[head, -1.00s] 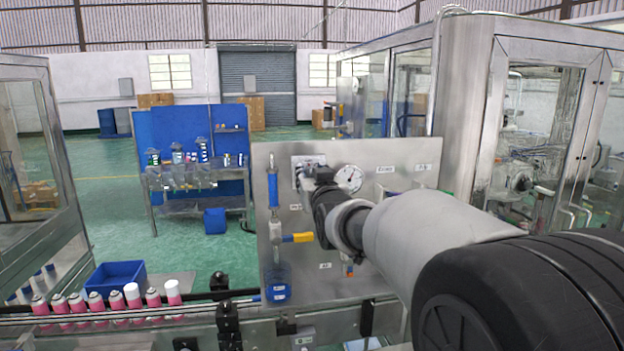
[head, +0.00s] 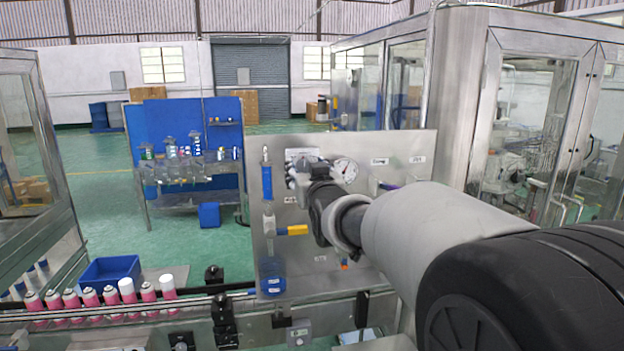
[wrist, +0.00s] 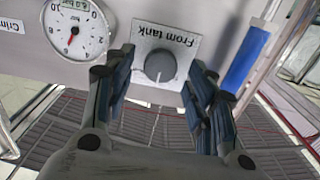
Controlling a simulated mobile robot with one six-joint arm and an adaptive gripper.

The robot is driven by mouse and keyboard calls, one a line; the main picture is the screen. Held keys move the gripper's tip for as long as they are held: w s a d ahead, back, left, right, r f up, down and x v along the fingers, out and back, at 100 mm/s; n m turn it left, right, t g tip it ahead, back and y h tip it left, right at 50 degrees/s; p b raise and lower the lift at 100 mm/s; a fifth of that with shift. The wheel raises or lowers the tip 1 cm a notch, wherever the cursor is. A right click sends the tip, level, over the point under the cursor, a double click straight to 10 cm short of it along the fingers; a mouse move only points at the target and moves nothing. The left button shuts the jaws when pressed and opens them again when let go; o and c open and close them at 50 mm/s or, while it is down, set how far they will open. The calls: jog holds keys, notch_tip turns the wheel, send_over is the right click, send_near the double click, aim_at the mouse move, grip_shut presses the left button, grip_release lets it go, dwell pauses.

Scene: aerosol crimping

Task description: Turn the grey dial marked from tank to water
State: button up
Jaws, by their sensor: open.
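The grey dial (wrist: 160,65) is a round knob on a white plate (wrist: 180,44) labelled "From tank", which reads upside down in the wrist view. A thin pale mark shows at the dial's lower side in that picture. My gripper (wrist: 161,78) is open, with one dark finger on each side of the dial. I cannot tell whether either finger touches it. In the head view my gripper (head: 312,170) is at the upper part of the steel panel (head: 340,147), and it hides the dial there.
A pressure gauge (wrist: 75,28) sits close beside the dial plate; it also shows in the head view (head: 344,170). A blue tube (wrist: 246,58) is on the dial's other side. A yellow valve handle (head: 292,230) sticks out below my gripper. Pink cans (head: 90,297) stand on the conveyor at left.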

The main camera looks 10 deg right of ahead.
jog(key=s, duration=1)
jog(key=shift+s, duration=0.4)
